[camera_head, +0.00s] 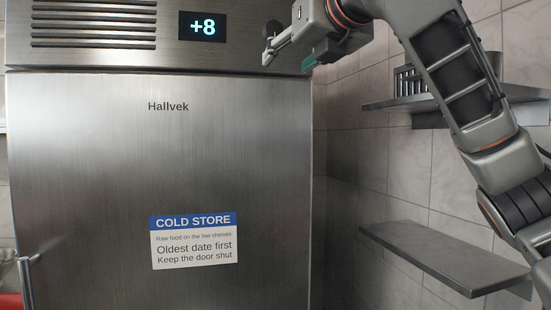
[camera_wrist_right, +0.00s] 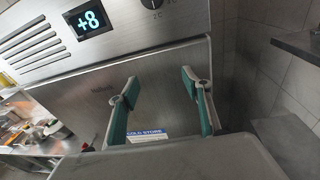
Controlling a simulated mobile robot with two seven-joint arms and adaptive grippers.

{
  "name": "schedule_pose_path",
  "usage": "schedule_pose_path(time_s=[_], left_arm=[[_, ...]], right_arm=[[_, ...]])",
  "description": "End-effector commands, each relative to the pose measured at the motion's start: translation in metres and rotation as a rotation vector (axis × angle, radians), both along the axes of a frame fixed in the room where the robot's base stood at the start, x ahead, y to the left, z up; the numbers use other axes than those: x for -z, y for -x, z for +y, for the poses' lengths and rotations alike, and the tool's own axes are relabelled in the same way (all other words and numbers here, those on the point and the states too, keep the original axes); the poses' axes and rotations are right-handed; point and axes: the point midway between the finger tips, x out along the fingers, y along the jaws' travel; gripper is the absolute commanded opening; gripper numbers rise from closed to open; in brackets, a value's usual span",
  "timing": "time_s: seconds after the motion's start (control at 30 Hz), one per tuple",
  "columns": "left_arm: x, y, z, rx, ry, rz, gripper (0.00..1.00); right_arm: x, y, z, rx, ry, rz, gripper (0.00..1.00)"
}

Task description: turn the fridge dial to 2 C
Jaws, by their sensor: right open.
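The steel fridge (camera_head: 80,160) fills the left and middle of the head view, its door shut. Its display (camera_head: 203,26) reads +8, and the same display (camera_wrist_right: 88,19) shows in the wrist view. The dark dial (camera_head: 273,27) is on the top panel, right of the display, partly hidden by my gripper. In the wrist view only the lower edge of the dial (camera_wrist_right: 152,3) shows, with small marks below it; its pointer setting cannot be read. My right gripper (camera_head: 287,60) is open and empty in front of the panel, fingers apart, below the dial in the wrist view (camera_wrist_right: 160,80). My left gripper is out of view.
A vent grille (camera_head: 93,22) is left of the display. A COLD STORE sign (camera_head: 194,241) is on the door, with a handle (camera_head: 27,280) at lower left. Steel wall shelves (camera_head: 445,258) stand to the right. A cluttered counter (camera_wrist_right: 30,140) shows at left in the wrist view.

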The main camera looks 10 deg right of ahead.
Motion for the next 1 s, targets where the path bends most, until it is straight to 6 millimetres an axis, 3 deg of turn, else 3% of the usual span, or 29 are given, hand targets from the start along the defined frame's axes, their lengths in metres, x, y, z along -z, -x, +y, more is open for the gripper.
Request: schedule_pose_path(time_s=[0.4, 1.0], left_arm=[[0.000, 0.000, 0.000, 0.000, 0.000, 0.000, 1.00], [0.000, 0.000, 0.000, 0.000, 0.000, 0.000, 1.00]], right_arm=[[0.069, -0.040, 0.009, -0.003, -0.147, 0.077, 0.49], [0.168, -0.079, 0.016, 0.016, -0.370, 0.181, 0.49]])
